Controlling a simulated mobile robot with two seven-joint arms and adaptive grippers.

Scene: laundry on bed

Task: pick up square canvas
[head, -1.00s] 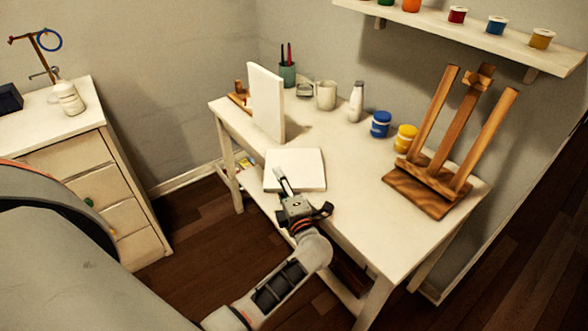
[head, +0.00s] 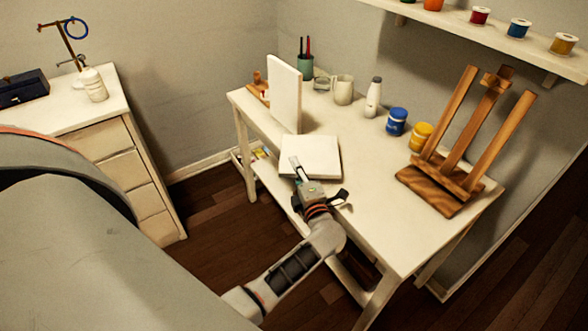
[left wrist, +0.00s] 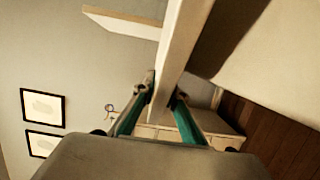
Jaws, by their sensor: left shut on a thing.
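The square canvas (head: 315,152) is a white, thick-edged panel lying about flat at the near left part of the white table, in the head view. My left gripper (head: 297,165) is at its near left edge, shut on it. In the left wrist view the canvas edge (left wrist: 178,50) runs between the two fingertips of my left gripper (left wrist: 166,97). I cannot tell whether the canvas is clear of the tabletop. My right gripper is not in view.
A taller white canvas (head: 284,92) stands upright just behind. A mug (head: 343,92), a white bottle (head: 373,97), blue (head: 397,122) and yellow (head: 420,136) paint jars and a wooden easel (head: 450,180) stand on the table (head: 375,220). The table's front right is clear.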

